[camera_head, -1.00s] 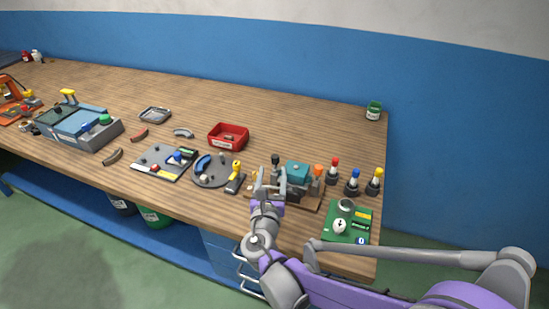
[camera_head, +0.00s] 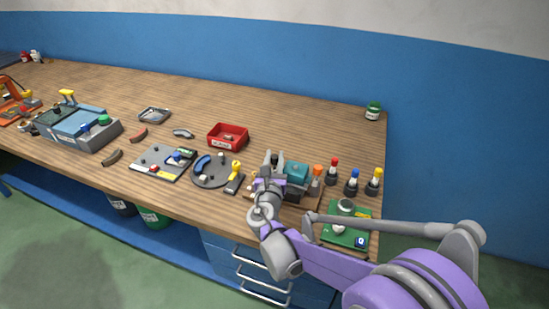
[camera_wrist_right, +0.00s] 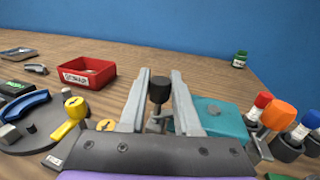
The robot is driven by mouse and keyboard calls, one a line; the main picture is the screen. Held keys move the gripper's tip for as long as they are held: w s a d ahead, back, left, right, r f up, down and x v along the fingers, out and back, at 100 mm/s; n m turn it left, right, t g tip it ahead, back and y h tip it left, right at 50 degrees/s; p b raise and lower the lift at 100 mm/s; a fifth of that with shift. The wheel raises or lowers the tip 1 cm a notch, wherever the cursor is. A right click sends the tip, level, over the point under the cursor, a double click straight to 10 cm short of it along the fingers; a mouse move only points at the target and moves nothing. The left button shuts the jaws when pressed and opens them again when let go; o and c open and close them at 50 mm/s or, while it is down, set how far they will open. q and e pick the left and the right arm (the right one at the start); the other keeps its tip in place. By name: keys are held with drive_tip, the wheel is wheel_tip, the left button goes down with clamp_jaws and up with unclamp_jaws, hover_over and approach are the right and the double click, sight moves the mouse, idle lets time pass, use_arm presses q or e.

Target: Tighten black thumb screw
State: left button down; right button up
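The black thumb screw (camera_wrist_right: 159,89) shows in the right wrist view as a dark knob on a thin grey shaft, left of the teal block (camera_wrist_right: 220,118). My right gripper (camera_wrist_right: 160,80) has its two grey fingers apart, one on each side of the knob, with a narrow gap visible; contact cannot be told. In the head view the right gripper (camera_head: 272,162) is over the left part of the wooden fixture (camera_head: 310,198) and hides most of the screw. The teal block also shows there (camera_head: 297,172). My left gripper is not in view.
Red, blue and yellow-topped posts (camera_head: 353,182) and an orange knob (camera_wrist_right: 278,115) stand right of the block. A green board (camera_head: 347,238) lies in front. A dark disc with a yellow handle (camera_head: 236,170) is left; a red bin (camera_head: 228,136) is behind.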

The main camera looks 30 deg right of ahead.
clamp_jaws()
drive_tip(key=shift+a+m+g+h, duration=0.1)
drive_tip(key=shift+m+g+h, duration=0.2)
drive_tip(key=shift+m+g+h+b, duration=0.3)
drive_tip(key=shift+m+g+h, duration=0.6)
drive_tip(key=shift+g+h, duration=0.15)
drive_tip(key=shift+m+g+h, duration=1.55)
drive_tip(key=shift+m+g, duration=0.15)
drive_tip(key=shift+g, duration=0.45)
drive_tip(key=o, duration=0.6)
unclamp_jaws()
